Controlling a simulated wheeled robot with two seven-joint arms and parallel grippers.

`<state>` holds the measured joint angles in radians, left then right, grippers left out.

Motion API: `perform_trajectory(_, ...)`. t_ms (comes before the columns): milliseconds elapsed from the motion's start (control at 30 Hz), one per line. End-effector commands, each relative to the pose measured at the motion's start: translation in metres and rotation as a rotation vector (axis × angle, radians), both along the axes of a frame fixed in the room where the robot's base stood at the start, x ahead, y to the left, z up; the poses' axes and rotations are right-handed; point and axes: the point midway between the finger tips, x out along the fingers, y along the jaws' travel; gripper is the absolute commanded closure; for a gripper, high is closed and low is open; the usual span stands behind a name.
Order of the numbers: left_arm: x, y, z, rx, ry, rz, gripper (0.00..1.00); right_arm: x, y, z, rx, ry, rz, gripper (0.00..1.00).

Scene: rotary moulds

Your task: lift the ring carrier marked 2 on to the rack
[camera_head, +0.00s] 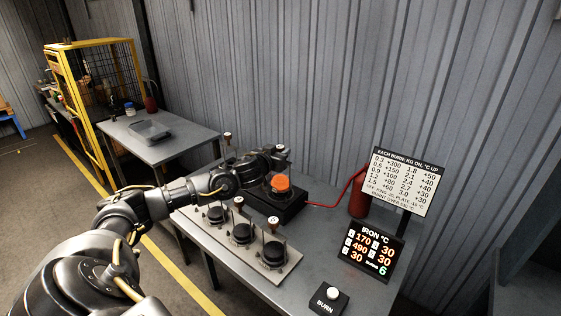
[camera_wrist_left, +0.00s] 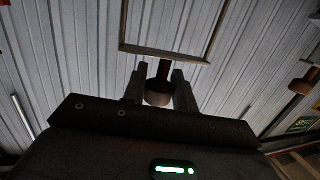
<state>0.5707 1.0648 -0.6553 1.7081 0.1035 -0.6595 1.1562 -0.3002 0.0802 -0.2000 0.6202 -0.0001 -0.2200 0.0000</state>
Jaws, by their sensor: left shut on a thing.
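My left gripper (camera_head: 281,152) reaches across the table over the back of the black box with the orange top. In the left wrist view its fingers (camera_wrist_left: 159,84) are shut on a brown round knob (camera_wrist_left: 158,98) with a dark stem. What hangs from that knob is hidden in the head view. Three carriers with black round bodies and brown-topped posts stand in a row on a grey plate: a left one (camera_head: 216,215), a middle one (camera_head: 241,234) and a right one (camera_head: 274,254). Another brown-topped post (camera_head: 227,137) rises behind my arm. I cannot read any carrier's number. My right gripper is not in view.
The black box (camera_head: 272,204) with its orange top (camera_head: 281,183) has a red hose to a red cylinder (camera_head: 359,198). An iron temperature display (camera_head: 370,250), a chart (camera_head: 403,182) and a BURN button (camera_head: 327,300) stand at the right. A side table (camera_head: 184,147) holds a grey tray (camera_head: 150,132).

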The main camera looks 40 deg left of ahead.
Motion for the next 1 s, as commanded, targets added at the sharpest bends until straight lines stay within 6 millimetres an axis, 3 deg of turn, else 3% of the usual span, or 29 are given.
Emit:
perform_trajectory(400, -0.047, 0.01, 0.058, 0.007, -0.003, 0.0, 1.0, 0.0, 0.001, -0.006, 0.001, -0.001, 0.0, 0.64)
perform_trajectory(700, -0.099, 0.021, 0.078, 0.012, 0.004, 0.001, 1.0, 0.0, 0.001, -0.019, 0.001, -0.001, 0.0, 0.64)
perform_trajectory(1000, -0.125, 0.025, 0.092, 0.008, -0.001, 0.0, 1.0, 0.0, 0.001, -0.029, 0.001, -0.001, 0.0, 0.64)
